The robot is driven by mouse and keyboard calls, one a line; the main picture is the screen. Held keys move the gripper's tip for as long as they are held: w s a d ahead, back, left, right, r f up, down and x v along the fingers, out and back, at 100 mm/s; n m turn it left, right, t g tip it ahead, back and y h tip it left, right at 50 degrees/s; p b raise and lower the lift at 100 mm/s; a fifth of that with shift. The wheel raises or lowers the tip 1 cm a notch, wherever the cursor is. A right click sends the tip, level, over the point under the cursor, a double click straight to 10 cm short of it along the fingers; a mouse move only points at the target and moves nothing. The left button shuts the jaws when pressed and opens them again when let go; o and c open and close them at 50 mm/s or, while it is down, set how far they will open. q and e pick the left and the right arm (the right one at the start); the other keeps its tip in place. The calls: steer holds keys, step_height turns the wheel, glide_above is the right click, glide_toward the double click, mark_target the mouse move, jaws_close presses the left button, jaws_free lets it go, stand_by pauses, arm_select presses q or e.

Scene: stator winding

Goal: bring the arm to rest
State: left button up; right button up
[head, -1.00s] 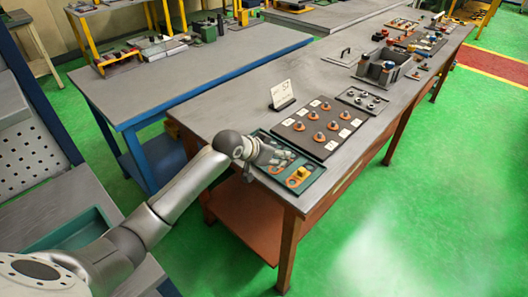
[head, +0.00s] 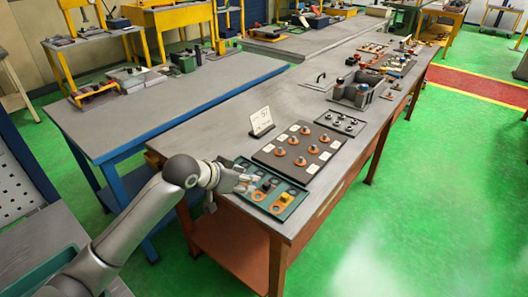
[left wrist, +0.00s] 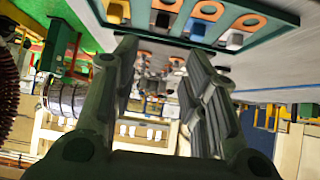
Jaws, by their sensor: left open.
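My left gripper (head: 243,181) is at the near left edge of the workbench (head: 215,130) in the head view, beside the green tray (head: 287,211). In the left wrist view its two fingers (left wrist: 160,80) stand wide apart with nothing between them. The green tray (left wrist: 245,8) shows at the top of that view, with orange-ringed slots and dark, yellow and grey pieces in them. The gripper hides the tray's left end in the head view. My right gripper is in neither view.
A dark board (head: 299,148) with several orange-based parts lies behind the tray, beside a white card (head: 262,121). A smaller tray (head: 341,123) and a grey bin (head: 357,91) stand farther along. A blue-edged table (head: 160,105) is to the left.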

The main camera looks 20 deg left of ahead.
arm_select(q)
steer(key=s+d+f+g+y, duration=0.1)
steer(key=s+d+f+g, duration=0.15)
steer(key=s+f, duration=0.6)
steer(key=s+d+f+g+y, duration=0.1)
steer(key=s+d+f, duration=0.3)
steer(key=s, duration=0.8)
steer(key=s+a+f+n+g+y, duration=0.1)
steer(key=s+a+f+n+g, duration=0.1)
steer(key=s, duration=1)
step_height(320, 180, down, 27)
steer(key=s+g, duration=0.2)
steer(key=s+a+f, duration=0.1)
steer(key=s+f, duration=0.7)
steer(key=s+a+f, duration=0.2)
steer(key=s+f, duration=0.5)
steer(key=s, duration=0.1)
steer(key=shift+s+a+f+g+y, duration=0.25)
steer(key=shift+s+f+g+y, duration=0.05)
steer(key=shift+s+f+g, duration=0.1)
